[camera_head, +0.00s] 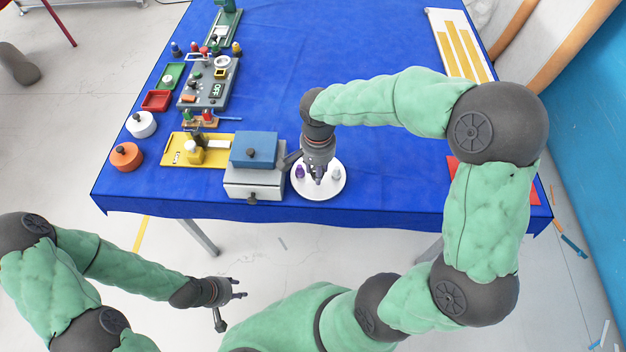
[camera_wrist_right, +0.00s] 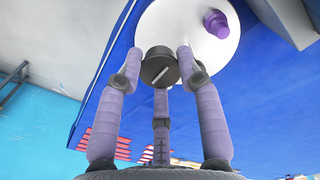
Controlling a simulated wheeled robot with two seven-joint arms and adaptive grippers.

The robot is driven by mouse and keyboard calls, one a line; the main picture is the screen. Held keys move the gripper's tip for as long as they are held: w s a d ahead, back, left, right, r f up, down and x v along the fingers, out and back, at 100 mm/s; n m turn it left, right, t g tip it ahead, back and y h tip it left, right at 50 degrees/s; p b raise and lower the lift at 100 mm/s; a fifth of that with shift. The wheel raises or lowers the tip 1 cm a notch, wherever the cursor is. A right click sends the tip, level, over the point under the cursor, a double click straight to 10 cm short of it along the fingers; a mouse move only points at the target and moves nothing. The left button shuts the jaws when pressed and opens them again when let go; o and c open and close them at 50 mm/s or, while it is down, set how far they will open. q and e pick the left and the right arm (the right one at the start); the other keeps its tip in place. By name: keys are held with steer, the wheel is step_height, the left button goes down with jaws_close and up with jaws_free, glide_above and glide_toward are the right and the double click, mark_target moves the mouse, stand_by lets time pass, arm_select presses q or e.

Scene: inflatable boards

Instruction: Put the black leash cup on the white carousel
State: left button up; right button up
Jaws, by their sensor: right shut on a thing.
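The white carousel (camera_head: 326,193) is a round white disc near the front edge of the blue table. A purple piece (camera_head: 300,172) and a small grey-white piece (camera_head: 336,174) stand on it. My right gripper (camera_head: 318,177) points down over the carousel between these pieces. In the right wrist view its fingers are shut on the round black leash cup (camera_wrist_right: 158,67), with the white carousel (camera_wrist_right: 187,45) beyond it; I cannot tell whether the cup touches it. The purple piece also shows there (camera_wrist_right: 215,22). My left gripper (camera_head: 236,289) is empty and open, away from the table.
A grey box with a blue top (camera_head: 253,150) stands close to the carousel's left. A yellow tray (camera_head: 180,150), orange (camera_head: 126,157) and white (camera_head: 141,124) round pieces, and a grey panel (camera_head: 207,85) lie farther left. The table's middle (camera_head: 270,90) is clear.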

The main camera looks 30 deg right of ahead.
mark_target(317, 191)
step_height(317, 191, down, 2)
steer(key=shift+s+f, duration=0.15)
steer(key=shift+f, duration=0.1)
steer(key=shift+f+b, duration=0.7)
steer(key=shift+f, duration=1.95)
steer(key=shift+f, duration=0.1)
steer(key=o, duration=0.4)
steer(key=shift+f, duration=0.1)
steer(key=o, duration=0.4)
